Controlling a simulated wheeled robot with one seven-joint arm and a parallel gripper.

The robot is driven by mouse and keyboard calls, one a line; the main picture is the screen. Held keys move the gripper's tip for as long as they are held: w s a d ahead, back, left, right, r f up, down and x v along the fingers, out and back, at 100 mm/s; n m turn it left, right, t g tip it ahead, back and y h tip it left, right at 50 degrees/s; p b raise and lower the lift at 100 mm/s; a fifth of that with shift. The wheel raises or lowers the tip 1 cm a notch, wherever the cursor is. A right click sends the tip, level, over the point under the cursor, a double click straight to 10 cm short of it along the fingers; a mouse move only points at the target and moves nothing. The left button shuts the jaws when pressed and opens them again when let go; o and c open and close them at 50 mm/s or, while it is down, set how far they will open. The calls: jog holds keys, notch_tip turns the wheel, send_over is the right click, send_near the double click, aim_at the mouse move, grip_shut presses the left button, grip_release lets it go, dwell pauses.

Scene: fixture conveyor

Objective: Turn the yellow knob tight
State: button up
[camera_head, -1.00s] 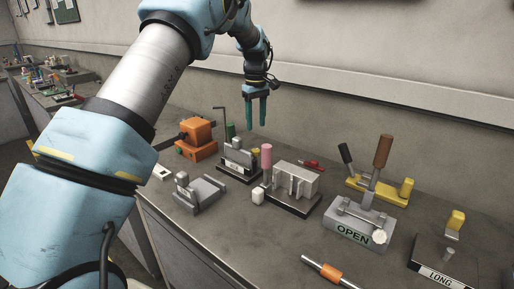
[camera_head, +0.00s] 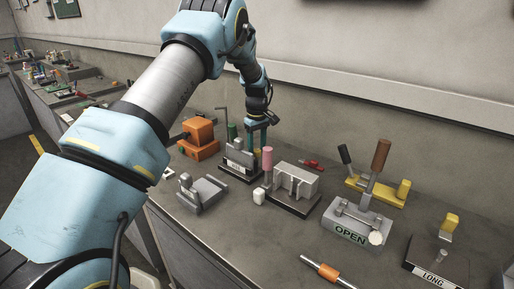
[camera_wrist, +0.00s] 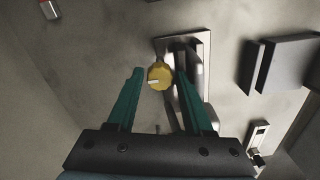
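The yellow knob (camera_wrist: 159,76) shows in the wrist view with a pale mark on its face. It sits beside a grey metal fixture (camera_wrist: 201,46). My gripper (camera_wrist: 160,71) is open, with one teal finger on each side of the knob in the picture and gaps between. I cannot tell whether the fingertips are down at the knob's height. In the head view my gripper (camera_head: 257,141) points down just behind the labelled fixture (camera_head: 238,158), and the knob is mostly hidden there.
An orange block device (camera_head: 198,138) stands left of the fixture. A pink-handled clamp (camera_head: 267,160) and a grey block (camera_head: 294,181) stand close on the right. A fixture marked OPEN (camera_head: 352,232) is farther right.

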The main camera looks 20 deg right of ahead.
grip_shut()
dwell(0.5)
jog(key=m+b, duration=0.2)
jog(key=m, duration=0.1)
jog(key=shift+f, duration=0.1)
jog(key=m+b, duration=0.1)
jog(key=m, duration=0.3)
jog(key=shift+b, duration=0.4)
jog(key=m+b, duration=0.1)
jog(key=m, duration=0.4)
jog(key=shift+a+m, duration=0.1)
jog(key=shift+m, duration=1.7)
